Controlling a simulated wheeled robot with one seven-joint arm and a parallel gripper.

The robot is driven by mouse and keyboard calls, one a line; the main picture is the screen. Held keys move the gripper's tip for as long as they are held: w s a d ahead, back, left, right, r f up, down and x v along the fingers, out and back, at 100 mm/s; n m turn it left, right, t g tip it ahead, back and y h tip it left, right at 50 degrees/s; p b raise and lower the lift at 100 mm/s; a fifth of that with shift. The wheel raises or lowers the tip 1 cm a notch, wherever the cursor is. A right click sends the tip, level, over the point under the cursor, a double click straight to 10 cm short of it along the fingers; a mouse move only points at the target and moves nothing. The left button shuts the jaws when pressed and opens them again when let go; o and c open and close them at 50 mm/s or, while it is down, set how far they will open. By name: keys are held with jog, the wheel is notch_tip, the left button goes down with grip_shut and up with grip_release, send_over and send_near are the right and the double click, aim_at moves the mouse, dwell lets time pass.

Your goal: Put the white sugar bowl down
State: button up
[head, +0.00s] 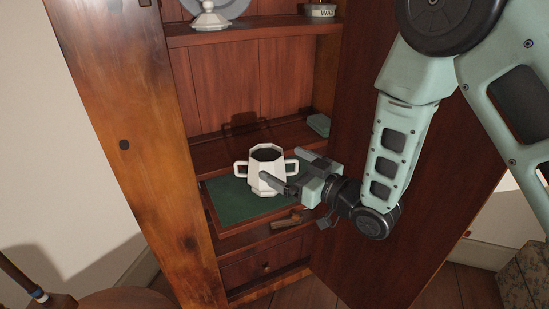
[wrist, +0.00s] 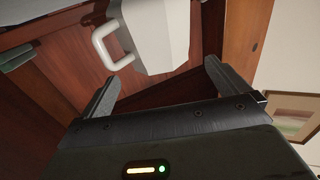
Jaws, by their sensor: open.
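The white sugar bowl (head: 267,171) is faceted, with a handle on each side and a dark opening. It looks upright on the green-topped pull-out board (head: 231,204) of the cabinet. In the wrist view the bowl (wrist: 165,38) is close ahead, cut off by the top edge, with one handle on the left. My gripper (head: 282,166) is open at the bowl's right side, one finger in front of its lower part. The fingers in the wrist view (wrist: 161,71) are apart, with the bowl between and just beyond the tips. Contact with the bowl cannot be told.
A shelf above (head: 240,32) holds a white stand and a labelled dish (head: 320,10). A green box (head: 319,124) lies at the back right of the cabinet. An open cabinet door (head: 365,240) stands right, behind my arm. A drawer (head: 262,266) is below the board.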

jog(key=s+d+r+g+h, duration=0.1)
jog(key=s+d+g+h, duration=0.2)
jog(key=s, duration=0.6)
jog(key=s+d+r+m+g+h, duration=0.1)
jog(key=s+d+g+h, duration=0.3)
jog(key=s, duration=0.5)
jog(key=s+d+r+m+g+h, duration=0.1)
jog(key=s+g+h, duration=0.4)
jog(key=s, duration=0.5)
jog(key=shift+d+r+h, duration=0.4)
jog(key=shift+d+r, duration=0.1)
jog(key=shift+d, duration=0.7)
notch_tip(320, 180, up, 21)
jog(key=p, duration=2)
jog(key=shift+f, duration=0.15)
